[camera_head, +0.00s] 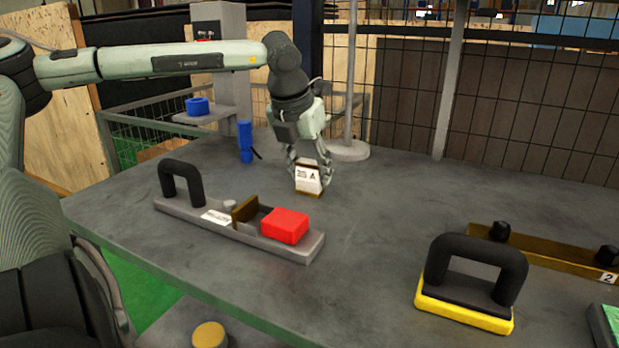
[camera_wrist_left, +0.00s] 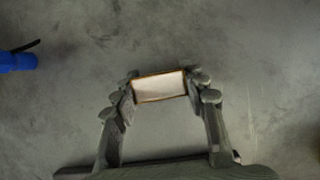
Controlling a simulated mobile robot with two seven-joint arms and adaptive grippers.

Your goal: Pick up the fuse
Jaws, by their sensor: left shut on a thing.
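The fuse (camera_head: 308,180) is a small white block with a brown edge and the marking "25 A". It is upright at the table's far middle, and I cannot tell whether it touches the surface. My left gripper (camera_head: 311,168) comes down on it from above and is shut on it. In the left wrist view the fuse (camera_wrist_left: 159,86) shows as a white rectangle with a brown rim, between the two fingertips of the left gripper (camera_wrist_left: 165,88). My right gripper is not in view.
A grey fixture (camera_head: 272,248) with a black handle and red block (camera_head: 285,226) lies in front. A blue tool (camera_head: 245,142) stands at left. A yellow-based black handle (camera_head: 465,306) and a brass-coloured rail (camera_head: 548,252) are at right. The table's middle is clear.

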